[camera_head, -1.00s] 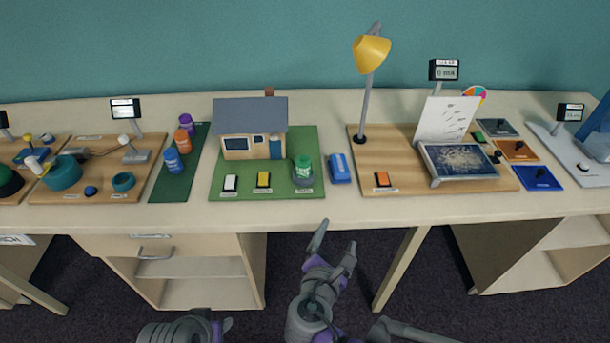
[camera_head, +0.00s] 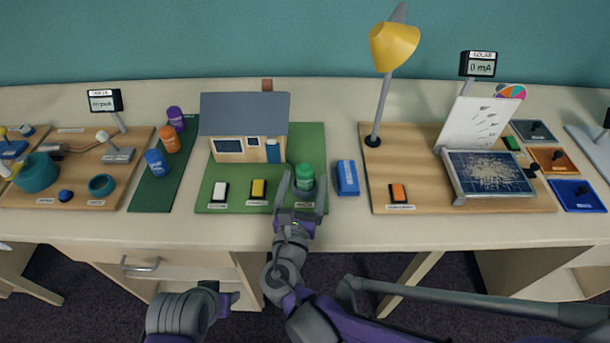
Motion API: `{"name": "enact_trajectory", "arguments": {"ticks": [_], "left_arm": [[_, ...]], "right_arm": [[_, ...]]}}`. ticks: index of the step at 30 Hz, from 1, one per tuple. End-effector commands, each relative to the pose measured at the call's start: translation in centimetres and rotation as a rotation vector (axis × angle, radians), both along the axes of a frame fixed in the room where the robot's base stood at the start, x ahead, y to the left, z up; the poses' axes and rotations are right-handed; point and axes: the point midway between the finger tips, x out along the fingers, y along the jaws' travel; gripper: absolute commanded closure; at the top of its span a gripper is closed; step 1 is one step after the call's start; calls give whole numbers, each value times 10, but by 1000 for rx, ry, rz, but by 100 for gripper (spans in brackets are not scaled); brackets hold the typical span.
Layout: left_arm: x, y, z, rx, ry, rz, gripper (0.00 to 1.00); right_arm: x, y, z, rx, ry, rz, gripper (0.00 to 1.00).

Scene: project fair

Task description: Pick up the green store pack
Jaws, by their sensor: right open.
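The green store pack (camera_head: 305,178) is a small green cylinder standing upright at the front right corner of the green house board (camera_head: 240,190). My right gripper (camera_head: 303,192) is open at the pack, its two fingers pointing away from me, one on each side of it. I cannot tell whether the fingers touch the pack. The lower front of the pack and its stand are partly hidden by the gripper. My left arm shows at the bottom left, but its gripper fingers cannot be made out.
A blue block (camera_head: 347,178) stands close right of the pack. A model house (camera_head: 245,128) stands behind left, with yellow (camera_head: 258,190) and white (camera_head: 219,192) switches in front. Blue, orange and purple packs stand on a dark green strip (camera_head: 147,193) at left. A yellow lamp (camera_head: 394,47) rises at right.

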Motion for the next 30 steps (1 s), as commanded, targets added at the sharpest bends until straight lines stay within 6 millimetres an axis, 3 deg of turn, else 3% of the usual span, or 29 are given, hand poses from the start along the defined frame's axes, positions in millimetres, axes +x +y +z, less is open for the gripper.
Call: {"name": "enact_trajectory", "arguments": {"ticks": [5, 15, 21, 23, 30], "left_arm": [[0, 0, 0, 0, 0, 0, 50], [0, 0, -1, 0, 0, 0, 50], [0, 0, -1, 0, 0, 0, 50], [0, 0, -1, 0, 0, 0, 50], [0, 0, -1, 0, 0, 0, 50]], "right_arm": [[10, -1, 1, 0, 0, 0, 13], [54, -7, 3, 0, 0, -1, 13], [56, -6, 3, 1, 0, 1, 13], [55, -6, 3, 1, 0, 1, 21], [55, -6, 3, 1, 0, 1, 64]]}}
